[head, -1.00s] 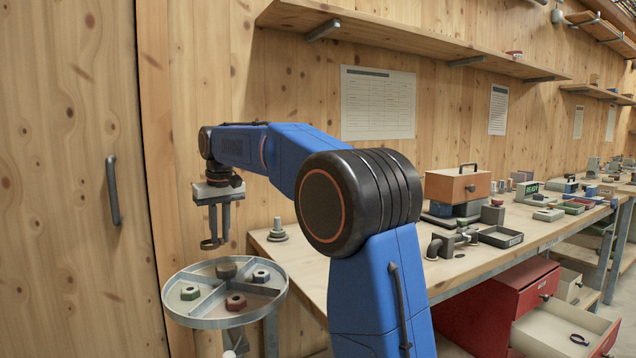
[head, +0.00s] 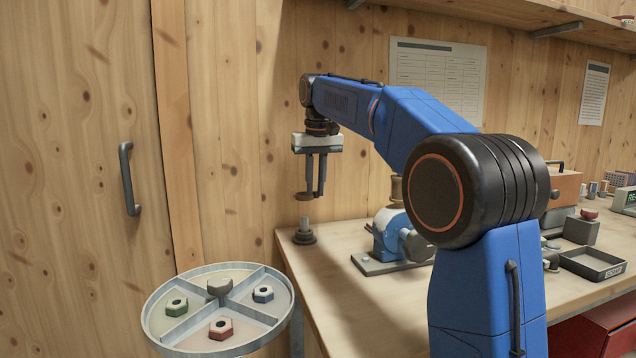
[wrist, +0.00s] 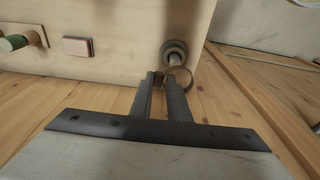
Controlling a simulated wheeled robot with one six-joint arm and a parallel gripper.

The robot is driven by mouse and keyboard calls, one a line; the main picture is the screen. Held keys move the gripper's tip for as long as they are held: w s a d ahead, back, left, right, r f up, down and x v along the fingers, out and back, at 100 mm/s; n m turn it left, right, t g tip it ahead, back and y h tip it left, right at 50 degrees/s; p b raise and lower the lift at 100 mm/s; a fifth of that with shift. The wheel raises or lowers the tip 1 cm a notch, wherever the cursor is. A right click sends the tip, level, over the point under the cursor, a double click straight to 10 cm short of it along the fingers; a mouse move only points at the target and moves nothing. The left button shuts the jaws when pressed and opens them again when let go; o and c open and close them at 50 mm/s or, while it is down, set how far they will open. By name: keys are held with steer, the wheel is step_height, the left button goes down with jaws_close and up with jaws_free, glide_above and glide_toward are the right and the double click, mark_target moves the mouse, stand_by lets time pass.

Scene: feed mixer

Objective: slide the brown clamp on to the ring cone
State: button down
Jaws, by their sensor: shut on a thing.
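The brown clamp (head: 304,197) is a small ring held level between the fingertips of my gripper (head: 315,192). My gripper is shut on it and points straight down. The ring cone (head: 304,229), a pale upright post on a dark stepped base, stands at the left end of the workbench. In the head view the clamp is just above the post's top, with a small gap. In the wrist view the clamp (wrist: 178,76) shows at the fingertips, partly hidden by them, and the ring cone (wrist: 175,52) lies just beyond it.
A round divided tray (head: 160,338) with several coloured nuts stands left of the workbench (head: 340,305). A blue vise (head: 392,235) on a grey plate is right of the cone. A dark open tray (head: 592,264) lies farther right. The wooden wall is close behind.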

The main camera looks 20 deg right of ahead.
mark_target(315, 197)
steer(key=shift+a+f, duration=0.1)
steer(key=shift+f, duration=2.65)
steer(key=shift+s+f, duration=0.15)
steer(key=shift+f, duration=0.7)
steer(key=shift+s+f, duration=0.1)
steer(key=shift+f, duration=0.7)
steer(key=c, duration=1.6)
jaws_free()
steer(key=shift+w+f, duration=0.25)
steer(key=shift+f, duration=0.1)
steer(key=shift+r, duration=0.2)
steer(key=shift+c, duration=0.4)
